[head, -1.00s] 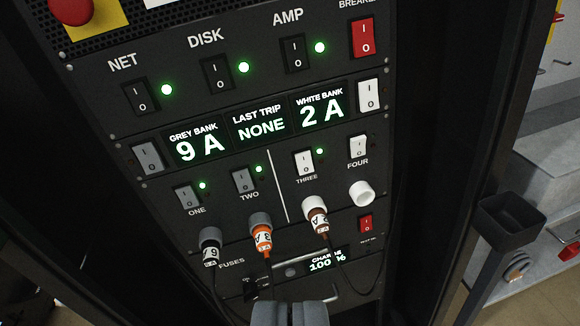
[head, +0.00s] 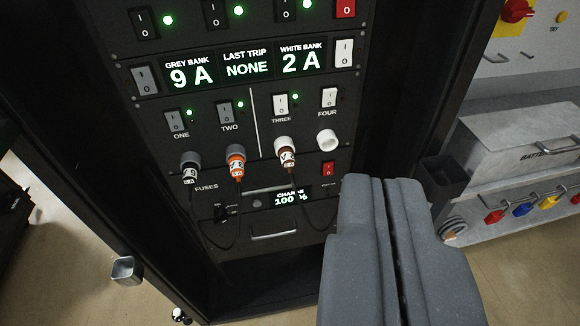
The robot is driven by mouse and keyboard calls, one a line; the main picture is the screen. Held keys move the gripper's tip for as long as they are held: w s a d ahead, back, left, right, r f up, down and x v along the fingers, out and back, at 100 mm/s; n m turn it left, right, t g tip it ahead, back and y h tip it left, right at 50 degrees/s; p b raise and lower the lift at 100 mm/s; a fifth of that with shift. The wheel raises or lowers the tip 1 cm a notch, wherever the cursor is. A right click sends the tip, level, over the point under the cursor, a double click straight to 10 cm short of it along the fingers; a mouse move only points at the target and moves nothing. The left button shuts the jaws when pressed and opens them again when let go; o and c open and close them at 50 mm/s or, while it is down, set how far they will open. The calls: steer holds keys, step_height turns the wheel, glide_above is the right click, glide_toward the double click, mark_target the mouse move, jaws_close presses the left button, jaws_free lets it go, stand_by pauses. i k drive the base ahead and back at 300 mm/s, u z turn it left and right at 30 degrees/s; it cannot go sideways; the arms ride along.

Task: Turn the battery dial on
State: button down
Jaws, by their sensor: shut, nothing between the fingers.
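A small black knob-like part (head: 226,212) sits on the bottom rack panel, left of the display reading CHARGE 100 % (head: 290,198). Its label and position are too small to read. A red knob on a yellow plate (head: 516,10) is on the bench's back panel at the upper right; I cannot tell which of these is the battery dial. A grey box lettered "BATTER..." (head: 530,140) stands below that plate. My gripper (head: 378,182) is shut and empty, large in the foreground at lower right, in front of the rack's lower right side.
The rack has rocker switches, green lights and a display panel (head: 245,67). Three plugs with cables (head: 236,160) hang from the fuse sockets; a fourth white socket (head: 327,140) is empty. Black (head: 445,180) and grey (head: 126,270) cups stick out at the sides. Coloured connectors (head: 522,208) line the bench front.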

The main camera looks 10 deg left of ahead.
mark_target(220, 215)
steer(key=z, duration=1.65)
steer(key=k, duration=2)
steer(key=u, duration=1.35)
steer(key=i, duration=0.5)
